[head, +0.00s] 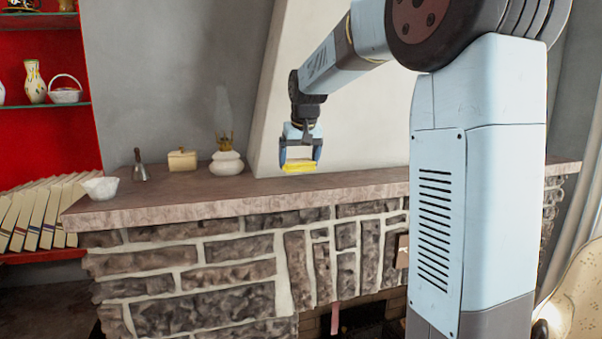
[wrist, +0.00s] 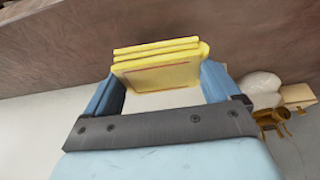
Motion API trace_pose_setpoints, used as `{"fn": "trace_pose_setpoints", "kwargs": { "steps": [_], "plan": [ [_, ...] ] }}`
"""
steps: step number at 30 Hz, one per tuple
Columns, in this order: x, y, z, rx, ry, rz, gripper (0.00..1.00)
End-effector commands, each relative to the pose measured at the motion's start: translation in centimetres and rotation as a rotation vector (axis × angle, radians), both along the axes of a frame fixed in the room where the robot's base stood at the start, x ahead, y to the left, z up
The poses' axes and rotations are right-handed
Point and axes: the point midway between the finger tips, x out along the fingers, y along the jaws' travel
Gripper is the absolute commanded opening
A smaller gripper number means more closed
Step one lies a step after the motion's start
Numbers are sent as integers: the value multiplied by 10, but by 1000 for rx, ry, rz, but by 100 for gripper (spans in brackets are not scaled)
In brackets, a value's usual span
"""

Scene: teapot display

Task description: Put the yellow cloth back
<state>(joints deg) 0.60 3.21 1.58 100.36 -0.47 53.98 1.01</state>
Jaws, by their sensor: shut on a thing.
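The yellow cloth (head: 299,167) is a small folded stack held between the fingers of my gripper (head: 300,160), just above the stone mantel top (head: 330,182). In the wrist view the cloth (wrist: 158,62) shows several folded layers and a thin red line along its face. The blue fingers of my gripper (wrist: 160,88) press on its two sides. I cannot tell whether the cloth touches the mantel.
On the mantel to the left stand an oil lamp with a white base (head: 226,163), a cream lidded box (head: 182,160), a bell (head: 140,170) and a white bowl (head: 100,188). Red shelves (head: 40,150) are at far left. The mantel between lamp and gripper is clear.

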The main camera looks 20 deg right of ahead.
Motion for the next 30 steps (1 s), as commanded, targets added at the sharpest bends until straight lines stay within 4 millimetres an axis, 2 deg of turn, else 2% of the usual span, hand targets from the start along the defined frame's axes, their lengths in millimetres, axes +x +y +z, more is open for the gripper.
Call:
{"fn": "trace_pose_setpoints", "kwargs": {
  "steps": [5, 13, 23, 24, 27, 30],
  "plan": [
    [6, 1, -8, 0, 1, 0, 61],
    [10, 1, -40, 0, 2, 0, 61],
    [10, 0, -43, 0, 0, -1, 61],
    [10, 0, -44, 0, 0, -1, 91],
    [10, 0, -43, 0, 0, -1, 100],
    [10, 0, -43, -1, 0, -1, 100]
  ]
}}
